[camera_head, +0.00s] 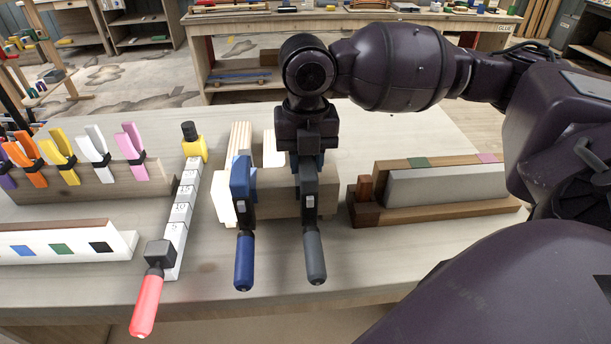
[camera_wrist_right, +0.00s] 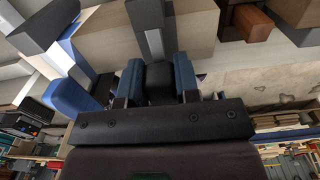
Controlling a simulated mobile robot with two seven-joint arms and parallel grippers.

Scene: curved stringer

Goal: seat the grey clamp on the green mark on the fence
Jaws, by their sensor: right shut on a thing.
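The grey clamp (camera_head: 314,252) stands upright at the front of a pale wooden block (camera_head: 278,208), its handle hanging toward me. My right gripper (camera_head: 309,160) comes down from above and is shut on the clamp's top end. In the right wrist view, the blue finger pads (camera_wrist_right: 158,82) close around the dark end of the grey clamp (camera_wrist_right: 152,38). I cannot tell whether the clamp still touches the block. My left gripper is not in view.
A blue clamp (camera_head: 243,262) stands close left of the grey one. A red-handled clamp on a numbered bar (camera_head: 178,220) lies further left. A white board (camera_head: 45,243) carries coloured squares.

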